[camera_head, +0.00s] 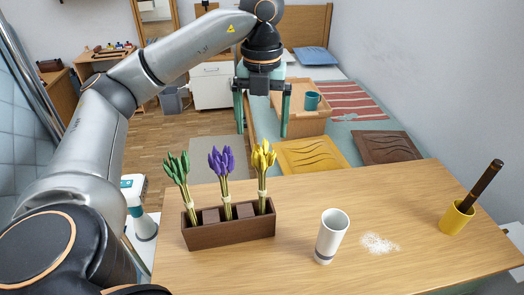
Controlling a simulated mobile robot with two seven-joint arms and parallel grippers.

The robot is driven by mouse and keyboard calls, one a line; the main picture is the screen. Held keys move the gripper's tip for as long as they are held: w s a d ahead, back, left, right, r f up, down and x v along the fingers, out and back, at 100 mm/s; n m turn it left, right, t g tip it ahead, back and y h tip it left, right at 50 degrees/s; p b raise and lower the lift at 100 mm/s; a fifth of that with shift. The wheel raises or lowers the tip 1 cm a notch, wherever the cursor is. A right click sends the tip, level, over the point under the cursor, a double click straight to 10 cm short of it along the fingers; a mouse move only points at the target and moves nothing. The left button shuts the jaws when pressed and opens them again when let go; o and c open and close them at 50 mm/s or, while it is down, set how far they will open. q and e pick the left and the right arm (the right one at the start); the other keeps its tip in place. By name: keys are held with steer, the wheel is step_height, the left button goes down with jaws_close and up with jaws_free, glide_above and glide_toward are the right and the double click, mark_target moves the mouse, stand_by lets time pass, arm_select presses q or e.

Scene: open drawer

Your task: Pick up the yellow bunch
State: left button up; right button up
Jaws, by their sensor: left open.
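The yellow bunch (263,163) stands upright in the right end of a dark brown wooden box (229,233) on the table. The purple bunch (222,162) is in the middle of the box and the green bunch (178,168) is at its left end. My left gripper (262,134) is open and empty, pointing down. In the picture its two fingers appear above the yellow bunch, one to each side. Its tips look clear of the flowers, but I cannot tell the exact distance. My right gripper is not in view.
A white cup (331,236) stands right of the box, beside a patch of white powder (379,243). A yellow pot (457,217) with a dark stick is at the table's right. The wooden table (330,272) is otherwise mostly bare. A bed lies behind it.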

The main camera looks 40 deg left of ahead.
mark_target(262, 140)
arm_select(q)
step_height(262, 140, down, 6)
steer(key=shift+w+a+r+b, duration=0.1)
steer(key=shift+a+r+b, duration=0.1)
steer(key=shift+b, duration=0.35)
steer(key=shift+d+f, duration=0.1)
steer(key=shift+f, duration=0.35)
jaws_close()
